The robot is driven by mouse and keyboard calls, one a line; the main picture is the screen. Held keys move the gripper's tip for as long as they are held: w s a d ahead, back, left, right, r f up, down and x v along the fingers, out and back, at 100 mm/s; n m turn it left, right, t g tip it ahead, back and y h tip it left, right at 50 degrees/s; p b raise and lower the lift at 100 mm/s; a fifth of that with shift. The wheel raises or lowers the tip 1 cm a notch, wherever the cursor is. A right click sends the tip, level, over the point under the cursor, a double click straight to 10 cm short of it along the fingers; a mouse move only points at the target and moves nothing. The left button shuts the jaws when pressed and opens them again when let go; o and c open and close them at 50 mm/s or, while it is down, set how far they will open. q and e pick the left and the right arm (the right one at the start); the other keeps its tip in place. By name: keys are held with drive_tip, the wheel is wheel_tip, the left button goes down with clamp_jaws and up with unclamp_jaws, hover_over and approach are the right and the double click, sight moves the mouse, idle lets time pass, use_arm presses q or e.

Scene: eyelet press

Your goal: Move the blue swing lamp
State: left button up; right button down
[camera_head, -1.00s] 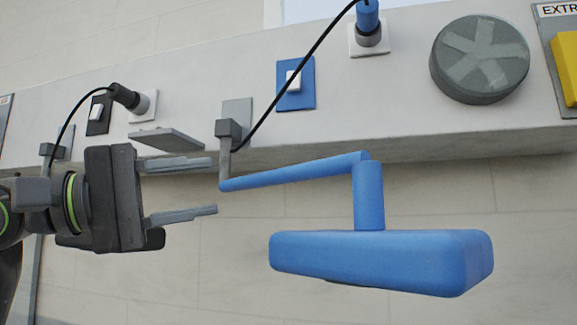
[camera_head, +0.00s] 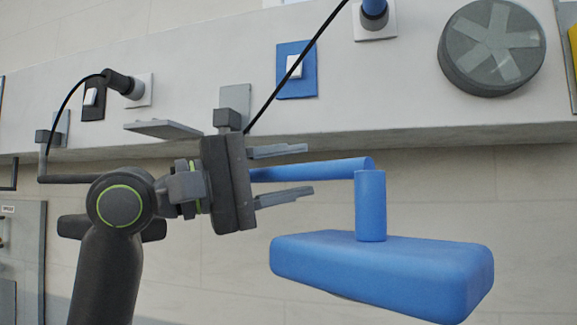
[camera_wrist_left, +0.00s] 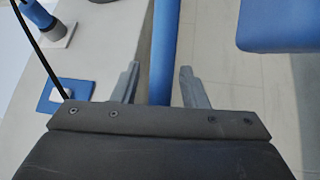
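The blue swing lamp has a wide flat head (camera_head: 385,268), a short vertical post (camera_head: 370,205) and a horizontal arm (camera_head: 325,170) that runs left behind my left gripper. My left gripper (camera_head: 298,171) points right with its fingers apart, one above and one below the line of the lamp arm. In the left wrist view the blue lamp arm (camera_wrist_left: 166,55) runs between the two open fingers (camera_wrist_left: 157,88), with gaps visible on both sides. The lamp head (camera_wrist_left: 275,25) shows at the upper right there. The lamp's wall pivot is hidden behind the gripper. My right gripper is not in view.
A pale wall ledge (camera_head: 410,90) carries a blue-plated switch (camera_head: 296,70), a blue plug (camera_head: 374,12), a dark plug (camera_head: 122,84) and a round grey knob (camera_head: 491,47). A small grey shelf (camera_head: 163,129) juts out above my arm. Another dark lamp arm (camera_head: 75,179) is at left.

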use_arm(q)
clamp_jaws()
drive_tip(key=shift+d, duration=0.1)
idle(0.3)
drive_tip(key=shift+w+d+f+n+t+y+b, duration=0.15)
drive_tip(key=shift+w+d+n+t+y+b, duration=0.2)
drive_tip(key=shift+n+t+b, duration=0.35)
drive_tip(key=w+n+t+y, duration=0.1)
drive_tip(key=t, duration=0.1)
drive_tip(key=w+d+n+t+y+b, duration=0.1)
drive_tip(key=w+t, duration=0.1)
drive_tip(key=w+d+n+t+y+b, duration=0.1)
drive_tip(key=t+y, duration=0.1)
drive_tip(key=shift+w+n, duration=0.25)
drive_tip(key=shift+n, duration=0.15)
unclamp_jaws()
